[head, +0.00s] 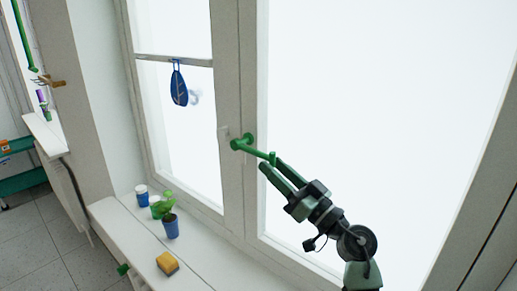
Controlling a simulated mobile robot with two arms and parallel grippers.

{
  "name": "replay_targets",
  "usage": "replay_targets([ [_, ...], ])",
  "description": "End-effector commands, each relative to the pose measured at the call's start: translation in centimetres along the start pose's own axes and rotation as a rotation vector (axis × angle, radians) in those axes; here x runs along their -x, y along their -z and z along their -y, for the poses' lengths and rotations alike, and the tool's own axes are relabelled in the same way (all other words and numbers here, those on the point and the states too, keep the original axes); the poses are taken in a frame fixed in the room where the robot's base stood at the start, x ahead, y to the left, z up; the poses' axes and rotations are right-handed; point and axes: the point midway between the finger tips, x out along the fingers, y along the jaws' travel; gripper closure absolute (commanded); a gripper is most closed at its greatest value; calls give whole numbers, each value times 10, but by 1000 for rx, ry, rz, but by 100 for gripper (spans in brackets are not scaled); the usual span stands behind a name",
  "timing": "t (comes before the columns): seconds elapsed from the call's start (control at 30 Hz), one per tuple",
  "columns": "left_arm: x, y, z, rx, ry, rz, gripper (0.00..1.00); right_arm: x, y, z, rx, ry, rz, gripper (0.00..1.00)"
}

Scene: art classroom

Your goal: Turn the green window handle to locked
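The green window handle (256,151) is on the white frame post between two panes. Its round base (240,143) is at the left, and its lever points right and slightly down. My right gripper (270,162) reaches up from the lower right. Its two green fingers are a little apart, with the lever's free end at their tips. I cannot tell whether they press on the lever.
A blue hanging ornament (179,87) is by the left pane. A potted plant (171,227), a blue-and-white cup (142,193) and a yellow sponge (167,263) are on the white sill (125,229). The right pane (390,100) is clear of objects.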

Motion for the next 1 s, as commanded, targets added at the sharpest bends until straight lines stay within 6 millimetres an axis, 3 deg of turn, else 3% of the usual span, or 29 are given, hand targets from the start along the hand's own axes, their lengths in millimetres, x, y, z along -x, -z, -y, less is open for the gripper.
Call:
replay_targets([
  [0.1,8,1,0,0,0,0,64,-23,4,1,-3,3,-2,64],
  [0.3,13,2,1,0,1,-2,64,-49,2,1,-2,2,-1,64],
  [0.7,14,9,3,0,3,-13,64,-58,0,1,-1,1,0,64],
  [0.83,14,9,3,0,3,-13,64,-57,0,1,-1,1,0,100],
  [1.0,14,8,3,0,3,-12,64,-57,0,1,-1,1,0,100],
])
